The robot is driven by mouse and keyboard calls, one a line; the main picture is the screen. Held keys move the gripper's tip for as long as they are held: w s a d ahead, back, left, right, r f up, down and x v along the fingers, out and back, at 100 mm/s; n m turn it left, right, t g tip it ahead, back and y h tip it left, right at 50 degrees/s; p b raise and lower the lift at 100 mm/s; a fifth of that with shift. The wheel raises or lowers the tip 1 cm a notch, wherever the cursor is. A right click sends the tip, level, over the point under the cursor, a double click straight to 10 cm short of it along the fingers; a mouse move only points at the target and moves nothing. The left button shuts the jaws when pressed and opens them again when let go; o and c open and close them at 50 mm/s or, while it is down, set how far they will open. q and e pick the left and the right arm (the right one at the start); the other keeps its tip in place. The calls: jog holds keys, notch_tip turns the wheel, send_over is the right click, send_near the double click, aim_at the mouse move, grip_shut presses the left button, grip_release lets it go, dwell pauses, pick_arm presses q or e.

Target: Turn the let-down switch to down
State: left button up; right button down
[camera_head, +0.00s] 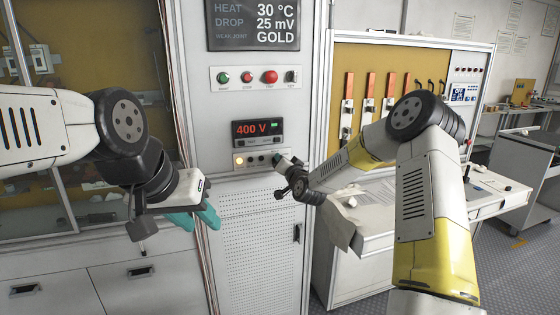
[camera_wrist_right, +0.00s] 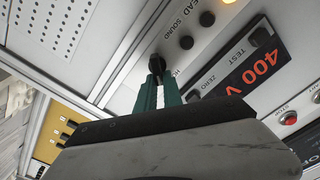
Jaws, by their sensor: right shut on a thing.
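My right gripper (camera_head: 281,159) is at the right end of the small control strip under the red 400 V display (camera_head: 257,130). In the right wrist view its green fingers (camera_wrist_right: 158,82) are shut on a black switch knob (camera_wrist_right: 156,64) on the panel. The knob's label is mostly hidden, and I cannot read its setting. My left gripper (camera_head: 195,216) hangs in front of the cabinet at the left, with its teal fingers apart and empty.
A strip with green and red buttons (camera_head: 270,77) sits above the display. The perforated panel (camera_head: 256,220) is below the knob. A white workbench (camera_head: 362,262) stands close on the right, under my right arm. The sound knob (camera_wrist_right: 186,42) is close to the held knob.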

jog(key=shift+d+f+m, duration=0.15)
jog(key=shift+f+m, duration=0.05)
jog(key=shift+m, duration=0.95)
jog(key=shift+d+f+m, duration=0.1)
jog(key=shift+f+m, duration=0.05)
jog(key=shift+m, duration=1)
jog(key=c, duration=1.5)
grip_release()
jog(key=v, duration=0.7)
jog(key=shift+s+d, duration=0.1)
jog(key=shift+s, duration=0.2)
jog(key=shift+r, duration=0.1)
